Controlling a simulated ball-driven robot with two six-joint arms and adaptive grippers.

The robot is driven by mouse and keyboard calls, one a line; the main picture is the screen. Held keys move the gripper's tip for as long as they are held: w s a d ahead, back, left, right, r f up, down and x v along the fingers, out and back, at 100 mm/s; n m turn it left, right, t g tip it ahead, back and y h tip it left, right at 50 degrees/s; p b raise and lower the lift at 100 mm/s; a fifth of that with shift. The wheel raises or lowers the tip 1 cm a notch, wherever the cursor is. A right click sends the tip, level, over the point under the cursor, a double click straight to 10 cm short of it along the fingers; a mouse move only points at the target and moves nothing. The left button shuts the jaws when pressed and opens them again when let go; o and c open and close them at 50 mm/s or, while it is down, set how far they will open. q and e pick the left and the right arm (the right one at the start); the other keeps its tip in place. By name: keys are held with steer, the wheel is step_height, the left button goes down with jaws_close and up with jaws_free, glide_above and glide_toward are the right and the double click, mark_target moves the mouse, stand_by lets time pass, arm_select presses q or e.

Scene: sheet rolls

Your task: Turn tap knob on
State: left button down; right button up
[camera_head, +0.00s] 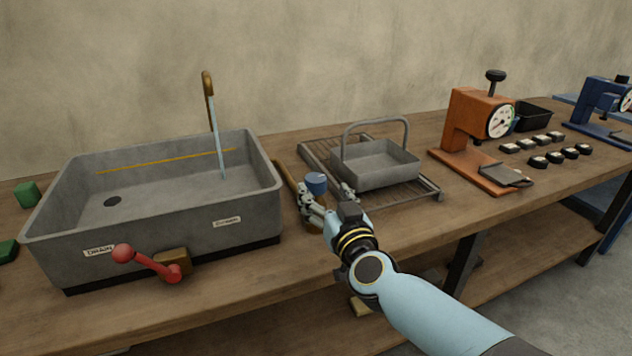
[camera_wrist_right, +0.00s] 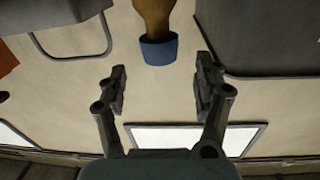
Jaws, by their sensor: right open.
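The blue tap knob (camera_head: 316,183) sits on a brown tap body beside the right wall of the grey sink (camera_head: 262,175). A brown spout (camera_head: 208,84) stands over the sink, and a thin pale-blue stream (camera_head: 217,140) runs from it into the basin. My right gripper (camera_head: 326,192) is open at the knob, one finger on each side in the head view. In the right wrist view the knob (camera_wrist_right: 160,50) lies ahead between the open fingers (camera_wrist_right: 160,82), with gaps on both sides. My left gripper is out of view.
A red drain lever (camera_head: 148,262) is on the sink's front. A grey basket (camera_head: 374,165) stands on a wire rack right of the knob. An orange dial press (camera_head: 476,125) and several small dark blocks are farther right. The table front is mostly clear.

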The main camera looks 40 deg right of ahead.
mark_target(320, 186)
steer(key=x, duration=0.5)
steer(key=shift+s+f+b, duration=0.1)
steer(key=shift+b, duration=0.25)
steer(key=shift+w+d, duration=0.25)
steer(key=shift+w, duration=0.4)
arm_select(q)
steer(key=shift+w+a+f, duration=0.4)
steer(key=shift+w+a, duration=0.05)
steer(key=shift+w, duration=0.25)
